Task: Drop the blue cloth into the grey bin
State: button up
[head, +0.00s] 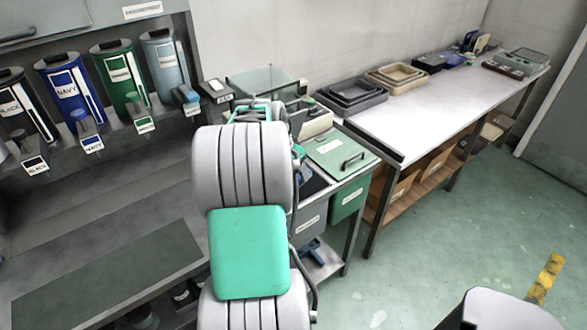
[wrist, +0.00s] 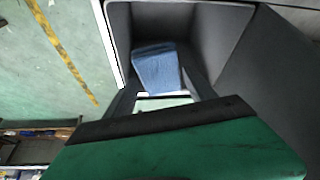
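The blue cloth (wrist: 156,66), a folded pad, is in the wrist view between the two dark fingers of my gripper (wrist: 160,75). The fingers touch its two sides, so my gripper looks shut on it. Behind the cloth, the wrist view looks into an open grey bin (wrist: 228,30); the cloth is in front of its opening, and how deep it reaches is unclear. In the head view, a labelled grey bin (head: 311,217) stands right of my arm, partly hidden. My gripper and the cloth are hidden behind my arm there.
A long white table (head: 430,110) with trays (head: 350,93) runs along the wall. Dye dispensers (head: 122,80) hang at left.

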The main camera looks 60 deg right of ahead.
jog(key=o, duration=0.4)
jog(key=shift+r, duration=0.15)
jog(key=v, duration=0.7)
jog(key=shift+a+r+b, duration=0.2)
jog(key=shift+r+b, duration=0.05)
jog(key=shift+b, duration=0.1)
